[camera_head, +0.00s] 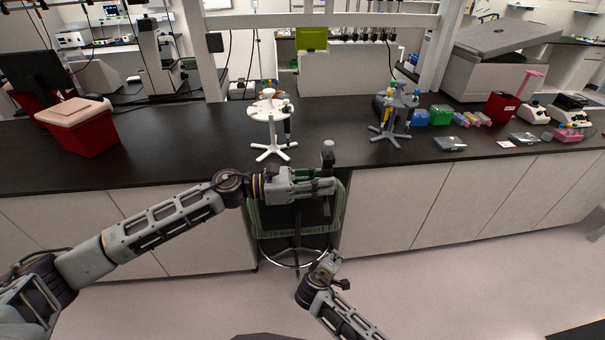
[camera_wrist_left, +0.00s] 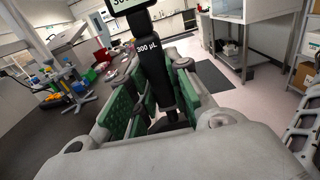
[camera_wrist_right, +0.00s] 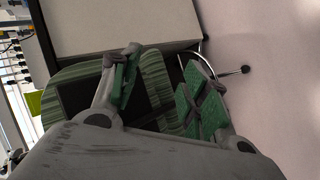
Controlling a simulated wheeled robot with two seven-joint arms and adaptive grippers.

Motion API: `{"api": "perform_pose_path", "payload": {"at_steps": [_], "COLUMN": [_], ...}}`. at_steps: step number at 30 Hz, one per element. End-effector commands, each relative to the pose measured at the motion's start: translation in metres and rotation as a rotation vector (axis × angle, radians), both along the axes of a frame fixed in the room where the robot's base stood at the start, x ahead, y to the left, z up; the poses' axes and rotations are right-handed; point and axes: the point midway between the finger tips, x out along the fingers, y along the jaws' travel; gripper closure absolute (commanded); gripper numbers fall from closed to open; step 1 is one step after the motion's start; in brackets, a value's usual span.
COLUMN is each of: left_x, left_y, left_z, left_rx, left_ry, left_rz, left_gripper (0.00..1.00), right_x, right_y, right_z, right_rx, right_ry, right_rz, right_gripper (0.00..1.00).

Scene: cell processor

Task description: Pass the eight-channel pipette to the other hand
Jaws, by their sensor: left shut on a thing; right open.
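The pipette (camera_head: 328,155) is dark and stands out past the tips of my left gripper (camera_head: 312,187), in front of the bench edge. In the left wrist view the pipette (camera_wrist_left: 155,62) carries a "300 µL" label and runs between the green finger pads of my left gripper (camera_wrist_left: 153,92), which is shut on it. Its lower end is hidden by the gripper. My right gripper (camera_head: 332,266) is lower in the head view, below the left one and apart from the pipette. In the right wrist view my right gripper (camera_wrist_right: 163,85) is open and empty.
A green-striped chair (camera_head: 258,222) stands at the bench front behind both grippers. A white pipette stand (camera_head: 268,112) and a grey one (camera_head: 397,100) stand on the black bench (camera_head: 200,150). A red box (camera_head: 85,135) is at left; small boxes and instruments are at right.

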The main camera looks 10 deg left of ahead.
Motion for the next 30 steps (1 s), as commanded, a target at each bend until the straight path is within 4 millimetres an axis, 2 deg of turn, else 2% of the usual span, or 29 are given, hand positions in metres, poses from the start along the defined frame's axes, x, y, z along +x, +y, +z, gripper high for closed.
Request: {"api": "perform_pose_path", "payload": {"at_steps": [1, 8, 14, 22, 30], "left_x": [0.000, 0.000, 0.000, 0.000, 0.000], "left_y": [0.000, 0.000, 0.000, 0.000, 0.000], "left_z": [0.000, 0.000, 0.000, 0.000, 0.000], "left_rx": [-0.001, -0.001, -0.001, -0.001, -0.001], "left_ry": [0.000, 0.000, 0.000, 0.000, 0.000], "left_rz": [0.000, 0.000, 0.000, 0.000, 0.000], "left_gripper": [1.00, 1.00, 1.00, 1.00, 1.00], "right_x": [0.002, 0.000, -0.012, -0.046, -0.093], "right_y": [0.011, 0.050, 0.080, 0.111, 0.128], "right_z": [0.018, 0.090, 0.155, 0.240, 0.319], "right_rx": [0.008, 0.042, 0.090, 0.182, 0.323], "right_ry": [-0.029, -0.152, -0.262, -0.411, -0.554], "right_rz": [0.000, -0.015, -0.030, -0.058, -0.099], "right_gripper": [0.55, 0.55, 0.55, 0.55, 0.55]}}
